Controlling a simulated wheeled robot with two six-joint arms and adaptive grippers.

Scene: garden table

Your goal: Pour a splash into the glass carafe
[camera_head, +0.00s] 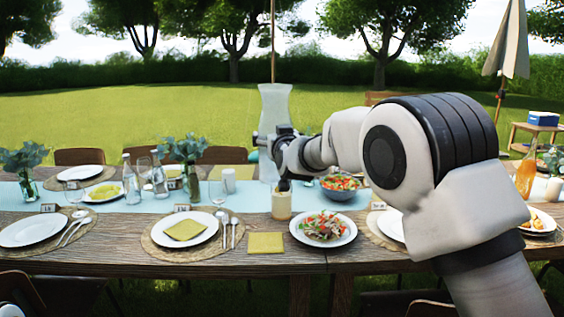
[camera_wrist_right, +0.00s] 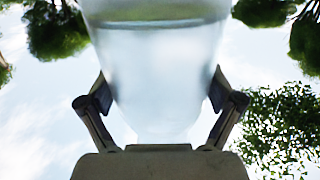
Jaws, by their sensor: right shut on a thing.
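A tall, clear, frosted-looking glass carafe (camera_head: 274,108) with a flared top stands out upright against the lawn in the head view, above the far side of the table. My right gripper (camera_head: 271,143) is shut on it, with finger parts showing at its sides. In the right wrist view the carafe (camera_wrist_right: 158,70) sits between both fingers of my right gripper (camera_wrist_right: 158,95), against the sky. It holds clear liquid with a level line near the top of that view. My arm hides part of the table behind it. My left gripper is not in view.
Salad sits in a bowl (camera_head: 345,190) and on a plate (camera_head: 323,228). Clear bottles (camera_head: 131,184) and eucalyptus vases (camera_head: 190,180) stand to the left. An orange bottle (camera_head: 525,175) stands at the right.

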